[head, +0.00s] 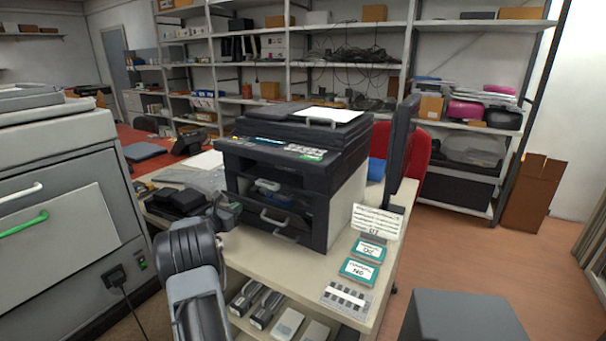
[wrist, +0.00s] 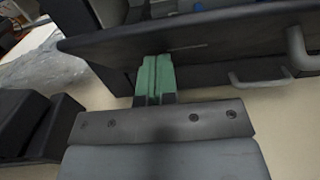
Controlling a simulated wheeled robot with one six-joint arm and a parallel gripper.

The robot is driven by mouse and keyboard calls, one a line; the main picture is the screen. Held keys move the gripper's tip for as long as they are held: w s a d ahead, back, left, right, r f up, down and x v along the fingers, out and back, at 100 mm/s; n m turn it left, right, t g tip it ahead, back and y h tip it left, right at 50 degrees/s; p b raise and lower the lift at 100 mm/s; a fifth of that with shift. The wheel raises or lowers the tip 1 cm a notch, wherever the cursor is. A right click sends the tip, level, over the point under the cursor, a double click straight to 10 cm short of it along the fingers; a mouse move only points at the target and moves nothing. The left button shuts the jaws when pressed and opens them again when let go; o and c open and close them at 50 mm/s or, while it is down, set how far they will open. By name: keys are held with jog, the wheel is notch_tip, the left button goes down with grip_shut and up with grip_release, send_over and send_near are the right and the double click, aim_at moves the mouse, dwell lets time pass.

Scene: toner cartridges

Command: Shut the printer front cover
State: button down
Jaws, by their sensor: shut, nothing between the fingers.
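The dark printer (head: 300,160) stands on the desk. Its front opening shows the inside, with something bluish in it. The front cover (head: 258,208), a dark panel with a grey handle, hangs open below the opening, tilted outward. In the wrist view the cover (wrist: 225,35) spans the top as a dark slab. My gripper (wrist: 154,72) is shut and empty, with its green fingertips at the near edge of the cover; I cannot tell whether they touch. In the head view my gripper (head: 230,203) is small, at the left of the cover and partly hidden by my arm.
A second handle (head: 285,237) sits below the cover on the printer's lower front. Black items (head: 180,200) lie on the desk left of the printer. Cartridges (head: 266,308) fill the shelf below.

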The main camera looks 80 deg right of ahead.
jog(key=shift+s+d+r+p, duration=0.2)
jog(key=shift+d+r, duration=0.15)
jog(key=shift+d, duration=0.15)
jog(key=shift+s+d+r+p, duration=0.15)
jog(key=shift+d+r, duration=0.2)
jog(key=shift+d, duration=0.25)
jog(key=shift+s+d+r, duration=0.2)
jog(key=shift+s+d, duration=0.05)
jog(key=shift+d, duration=0.35)
jog(key=shift+s+d+r, duration=0.2)
jog(key=shift+d, duration=0.4)
jog(key=shift+p, duration=0.3)
jog(key=shift+s+d, duration=0.15)
jog(key=shift+d, duration=0.3)
jog(key=b+v, duration=0.1)
jog(key=v, duration=0.7)
jog(key=shift+b, duration=0.4)
jog(key=shift+r, duration=0.1)
